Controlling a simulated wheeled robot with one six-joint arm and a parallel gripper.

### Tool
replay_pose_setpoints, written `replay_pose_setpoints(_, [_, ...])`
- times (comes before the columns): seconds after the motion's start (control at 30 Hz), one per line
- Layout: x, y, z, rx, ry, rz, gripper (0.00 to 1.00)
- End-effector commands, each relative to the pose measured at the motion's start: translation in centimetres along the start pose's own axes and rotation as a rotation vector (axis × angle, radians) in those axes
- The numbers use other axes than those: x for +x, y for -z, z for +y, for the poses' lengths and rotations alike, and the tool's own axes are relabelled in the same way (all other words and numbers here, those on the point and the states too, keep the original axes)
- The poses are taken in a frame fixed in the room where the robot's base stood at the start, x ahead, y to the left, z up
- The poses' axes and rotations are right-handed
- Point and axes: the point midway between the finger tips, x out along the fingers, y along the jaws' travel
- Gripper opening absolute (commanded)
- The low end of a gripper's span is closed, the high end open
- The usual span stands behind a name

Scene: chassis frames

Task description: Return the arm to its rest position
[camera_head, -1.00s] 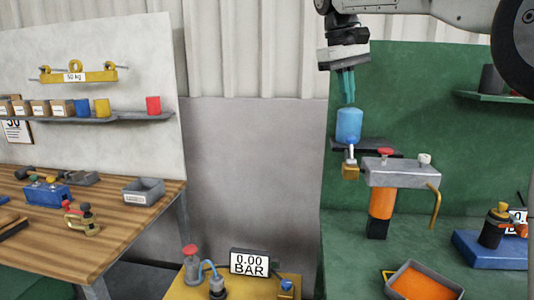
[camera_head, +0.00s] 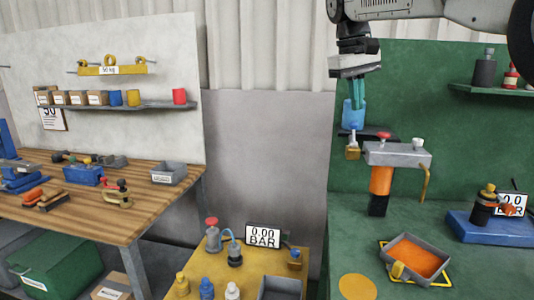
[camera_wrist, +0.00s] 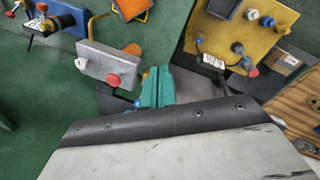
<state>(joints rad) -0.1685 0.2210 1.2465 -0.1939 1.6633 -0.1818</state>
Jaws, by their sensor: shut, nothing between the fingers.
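My gripper (camera_head: 357,98) hangs from the arm at the upper right of the head view, its teal fingers pointing down and together with nothing between them. Behind the fingertips is a blue cylinder (camera_head: 352,118), partly covered by them; I cannot tell the gap between them. In the wrist view the closed teal fingers (camera_wrist: 157,76) show above the dark edge of my wrist. My arm reaches in from the top right of the head view.
A grey block on an orange post (camera_head: 381,180) stands just below the gripper. An orange-filled tray (camera_head: 400,276) and a blue-based fitting (camera_head: 497,232) sit on the green bench. A yellow stand with a gauge (camera_head: 263,236) is lower centre. A wooden bench (camera_head: 150,211) is left.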

Motion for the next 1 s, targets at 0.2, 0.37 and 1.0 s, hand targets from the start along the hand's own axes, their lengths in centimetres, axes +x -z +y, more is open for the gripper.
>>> replay_pose_setpoints(0.2, [2.7, -1.7, -0.5, 0.024, 0.024, -0.013, 0.0])
replay_pose_setpoints(0.37, [4.7, -4.3, -1.4, 0.047, 0.045, -0.018, 0.0])
replay_pose_setpoints(1.0, [18.4, -30.5, -9.2, 0.277, 0.171, 0.027, 0.0])
